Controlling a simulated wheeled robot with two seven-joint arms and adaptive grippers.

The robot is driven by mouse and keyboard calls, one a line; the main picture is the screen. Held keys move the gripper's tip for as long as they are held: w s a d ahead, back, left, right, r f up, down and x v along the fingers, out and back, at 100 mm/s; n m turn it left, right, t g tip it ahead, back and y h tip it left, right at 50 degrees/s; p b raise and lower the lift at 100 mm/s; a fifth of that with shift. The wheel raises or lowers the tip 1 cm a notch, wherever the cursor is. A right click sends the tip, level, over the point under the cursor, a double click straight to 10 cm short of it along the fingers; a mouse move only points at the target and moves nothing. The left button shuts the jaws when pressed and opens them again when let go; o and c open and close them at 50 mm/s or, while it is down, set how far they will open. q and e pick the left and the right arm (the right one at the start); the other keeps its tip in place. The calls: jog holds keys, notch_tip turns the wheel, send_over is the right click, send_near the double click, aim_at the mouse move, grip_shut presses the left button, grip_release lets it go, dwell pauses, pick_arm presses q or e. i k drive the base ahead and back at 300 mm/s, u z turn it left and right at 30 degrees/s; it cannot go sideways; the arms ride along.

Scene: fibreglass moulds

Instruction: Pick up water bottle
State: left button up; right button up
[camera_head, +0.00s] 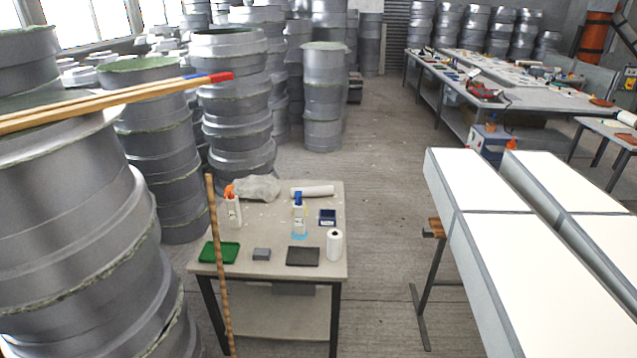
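A small table (220,262) stands in the middle of the view with several items on it. A whitish bottle with a blue top (299,215) stands upright near the middle of the tabletop, with a light blue patch at its foot. A white bottle with an orange top (233,208) stands upright at the left. I cannot tell from labels which one is the water bottle. Neither of my grippers is in view.
A green tray (219,252), a grey block (262,254), a dark flat tray (303,256), a blue box (327,217) and a white roll (334,245) share the tabletop. A wooden pole (218,270) rises before its left side. Stacked moulds crowd the left; white-topped benches (530,270) stand right.

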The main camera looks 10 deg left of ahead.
aim_at(299, 211)
jog(key=i, duration=2.3)
jog(key=u, duration=0.65)
